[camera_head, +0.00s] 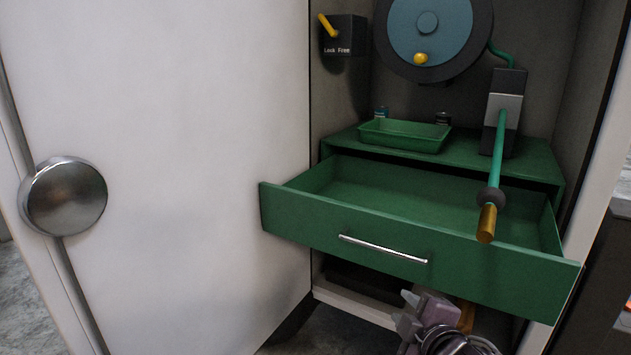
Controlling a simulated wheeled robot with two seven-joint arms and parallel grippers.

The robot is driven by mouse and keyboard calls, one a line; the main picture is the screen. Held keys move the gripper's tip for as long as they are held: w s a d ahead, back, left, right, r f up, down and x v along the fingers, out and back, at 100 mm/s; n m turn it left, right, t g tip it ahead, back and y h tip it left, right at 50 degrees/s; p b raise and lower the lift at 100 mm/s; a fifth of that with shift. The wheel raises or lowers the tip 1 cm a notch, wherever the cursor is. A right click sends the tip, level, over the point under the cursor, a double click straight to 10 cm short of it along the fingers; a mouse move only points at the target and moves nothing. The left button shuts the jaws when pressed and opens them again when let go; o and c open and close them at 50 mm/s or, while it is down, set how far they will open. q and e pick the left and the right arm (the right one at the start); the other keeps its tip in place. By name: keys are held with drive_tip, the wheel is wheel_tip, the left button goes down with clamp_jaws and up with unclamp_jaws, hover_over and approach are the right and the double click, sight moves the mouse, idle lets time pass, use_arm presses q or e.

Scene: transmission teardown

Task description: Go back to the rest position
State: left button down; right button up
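My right gripper (407,311) is low in the view, below the front of the green drawer (350,224). Its two grey fingertips point left and stand apart, with nothing seen between them. It appears clear of the drawer's silver handle (383,249), which is above it. The drawer is pulled out, and the part of its inside that shows is empty. My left gripper is not in view.
A white door (170,120) with a round metal knob (63,196) stands open at the left. A green tray (404,135) sits on the cabinet top. A teal lever (498,150) with a brass tip reaches over the drawer. A large round dial (410,45) is on the back wall.

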drive_tip(key=s+f+m+g+h, duration=0.1)
drive_tip(key=s+f+m+g, duration=1)
drive_tip(key=s+f, duration=0.8)
drive_tip(key=s+f+m, duration=0.1)
drive_tip(key=s+f, duration=0.2)
drive_tip(key=f, duration=2.4)
drive_tip(key=s+d+f+g, duration=0.1)
drive_tip(key=s+d+f, duration=0.1)
drive_tip(key=s+f, duration=0.7)
drive_tip(key=s+d+f+g, duration=0.1)
drive_tip(key=s+d+f, duration=0.1)
drive_tip(key=s+f, duration=0.8)
drive_tip(key=shift+s+f, duration=0.2)
drive_tip(key=shift+s, duration=0.65)
